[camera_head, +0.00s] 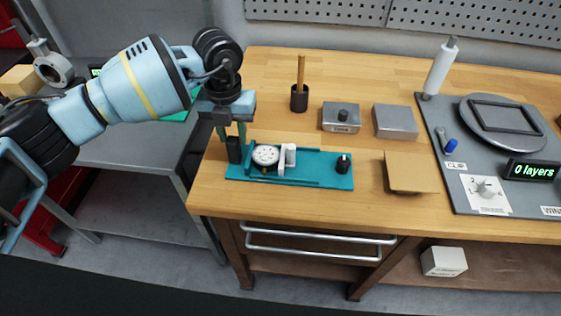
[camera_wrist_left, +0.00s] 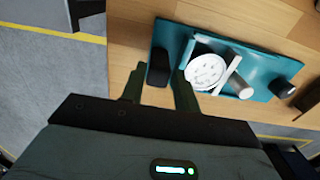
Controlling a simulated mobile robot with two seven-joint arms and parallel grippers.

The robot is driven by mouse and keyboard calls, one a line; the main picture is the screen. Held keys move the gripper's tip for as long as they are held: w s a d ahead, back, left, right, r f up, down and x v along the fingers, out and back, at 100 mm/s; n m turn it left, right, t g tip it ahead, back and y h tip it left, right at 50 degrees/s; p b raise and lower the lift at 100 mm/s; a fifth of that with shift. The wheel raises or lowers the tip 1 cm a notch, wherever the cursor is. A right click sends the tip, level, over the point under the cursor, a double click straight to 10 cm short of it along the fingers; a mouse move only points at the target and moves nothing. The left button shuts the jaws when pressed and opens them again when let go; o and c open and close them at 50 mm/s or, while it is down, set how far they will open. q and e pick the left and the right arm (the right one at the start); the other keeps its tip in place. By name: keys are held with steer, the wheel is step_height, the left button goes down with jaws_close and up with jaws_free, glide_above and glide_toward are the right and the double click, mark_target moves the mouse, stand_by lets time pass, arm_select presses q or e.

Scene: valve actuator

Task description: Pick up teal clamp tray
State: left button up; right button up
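The teal clamp tray (camera_head: 317,173) lies flat on the wooden bench, near its left front. It carries a black upright block (camera_head: 234,151) at its left end, a white round dial (camera_head: 265,155), a white post (camera_head: 290,155) and a black knob (camera_head: 342,163). In the left wrist view the tray (camera_wrist_left: 262,67) lies past my fingertips, with the black block (camera_wrist_left: 158,67) in line with the gap between them. My left gripper (camera_head: 231,137) is open, pointing down over the black block. Its fingers (camera_wrist_left: 159,86) are apart; I cannot tell whether they touch the block. My right gripper is not in view.
A grey board (camera_head: 460,190) with a "0 layers" display (camera_head: 533,170) lies farther right. The bench's front edge (camera_head: 300,216) is close.

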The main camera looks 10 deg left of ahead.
arm_select(q)
steer(key=f, duration=0.4)
steer(key=shift+s+f, duration=0.25)
steer(key=shift+f, duration=0.1)
steer(key=shift+r, duration=0.1)
jaws_close()
